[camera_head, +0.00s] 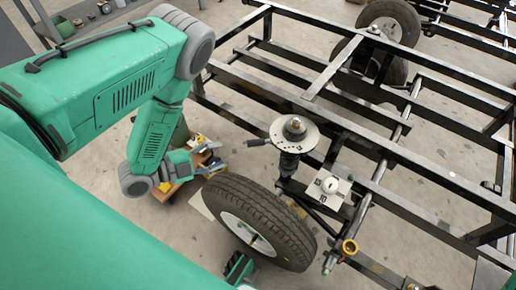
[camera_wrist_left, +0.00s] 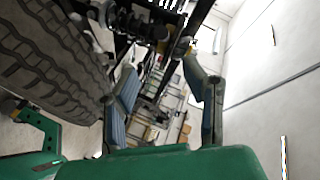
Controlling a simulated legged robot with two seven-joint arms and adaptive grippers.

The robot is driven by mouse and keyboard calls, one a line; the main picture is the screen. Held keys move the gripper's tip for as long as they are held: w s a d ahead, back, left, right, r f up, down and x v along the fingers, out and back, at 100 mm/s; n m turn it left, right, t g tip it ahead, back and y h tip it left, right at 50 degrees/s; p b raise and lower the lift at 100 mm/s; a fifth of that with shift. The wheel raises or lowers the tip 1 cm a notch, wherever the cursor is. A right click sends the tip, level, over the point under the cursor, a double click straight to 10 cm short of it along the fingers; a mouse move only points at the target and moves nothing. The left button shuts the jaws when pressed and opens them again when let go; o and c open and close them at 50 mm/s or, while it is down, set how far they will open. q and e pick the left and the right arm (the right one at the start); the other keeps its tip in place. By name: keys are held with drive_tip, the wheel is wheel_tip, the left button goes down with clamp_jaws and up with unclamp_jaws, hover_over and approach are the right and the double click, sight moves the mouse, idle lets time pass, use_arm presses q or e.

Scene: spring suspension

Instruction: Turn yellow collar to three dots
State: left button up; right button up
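My left gripper (camera_head: 216,157) is behind the tyre's upper left side in the head view. In the left wrist view the gripper (camera_wrist_left: 163,92) has its two blue-grey fingers spread wide, with nothing between them. A suspension strut (camera_head: 290,160) stands upright at the frame, topped by a pale round plate (camera_head: 308,137) with small dark marks. A brass-yellow ring (camera_head: 349,247) sits on a fitting at the lower right, apart from the gripper. I cannot tell whether it is the yellow collar. The strut's lower part is hidden, and I cannot read the dots.
A large tyre (camera_head: 262,217) stands beside the strut; its tread (camera_wrist_left: 50,55) fills the left of the wrist view. The black tube frame (camera_head: 420,172) spans the right. A white plate (camera_head: 322,194) with numbers and a knob sits near the strut.

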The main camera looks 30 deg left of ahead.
sight(253, 143)
use_arm(q)
drive_tip(key=b+x, duration=0.4)
drive_tip(key=x, duration=0.8)
drive_tip(key=shift+w+a+r, duration=0.15)
drive_tip(key=shift+w+d, duration=0.35)
drive_tip(key=shift+w, duration=0.05)
drive_tip(key=shift+w+a, duration=0.1)
drive_tip(key=shift+a, duration=0.1)
clamp_jaws()
